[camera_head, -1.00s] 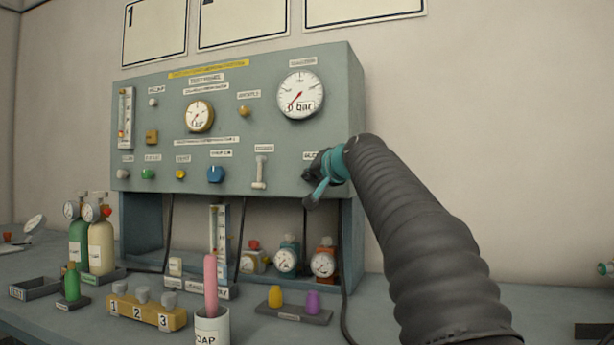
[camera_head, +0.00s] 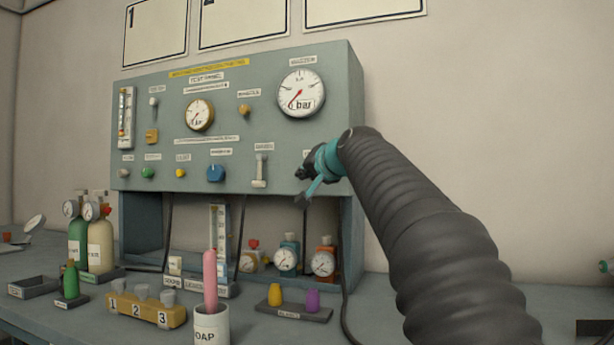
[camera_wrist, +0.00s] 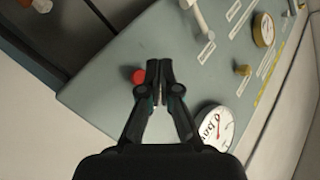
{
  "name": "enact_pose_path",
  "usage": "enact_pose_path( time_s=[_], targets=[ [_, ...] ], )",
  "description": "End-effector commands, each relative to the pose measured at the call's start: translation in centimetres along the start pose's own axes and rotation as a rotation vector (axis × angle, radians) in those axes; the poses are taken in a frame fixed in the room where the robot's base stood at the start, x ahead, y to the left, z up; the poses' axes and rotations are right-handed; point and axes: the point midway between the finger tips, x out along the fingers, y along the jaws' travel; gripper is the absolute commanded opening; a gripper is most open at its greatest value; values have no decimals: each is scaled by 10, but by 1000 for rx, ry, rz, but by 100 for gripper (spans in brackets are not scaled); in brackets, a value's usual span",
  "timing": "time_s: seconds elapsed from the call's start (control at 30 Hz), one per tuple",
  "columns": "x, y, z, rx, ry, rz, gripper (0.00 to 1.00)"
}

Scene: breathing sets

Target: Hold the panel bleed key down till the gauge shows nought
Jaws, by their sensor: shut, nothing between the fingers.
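A round red button (camera_wrist: 138,76), likely the bleed key, stands on the panel face in the wrist view. My gripper (camera_wrist: 158,66) is shut and empty, its fingertips just beside the button in that picture; I cannot tell whether they touch it. In the head view my gripper (camera_head: 306,183) is in front of the panel's lower right corner and hides the button. The large white gauge (camera_head: 301,94) at the panel's upper right has a red needle pointing to the lower left. Its printed figure before "bar" is hard to read. It also shows in the wrist view (camera_wrist: 214,125).
The grey-green panel (camera_head: 226,125) carries a smaller gauge (camera_head: 200,115), a white lever (camera_head: 260,172) and a blue knob (camera_head: 216,173). Gas cylinders (camera_head: 100,245), a numbered yellow block (camera_head: 147,309) and a soap cup (camera_head: 211,325) stand on the bench below.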

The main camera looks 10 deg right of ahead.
Motion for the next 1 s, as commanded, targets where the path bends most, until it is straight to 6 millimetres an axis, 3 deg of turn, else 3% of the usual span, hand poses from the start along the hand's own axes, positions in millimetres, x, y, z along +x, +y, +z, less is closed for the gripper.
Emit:
enact_pose_path(
  time_s=[0.33,1.0],
  targets=[
    [-18,-13,14,-1,0,-1,0],
    [-20,-12,12,0,3,3,0]
  ],
)
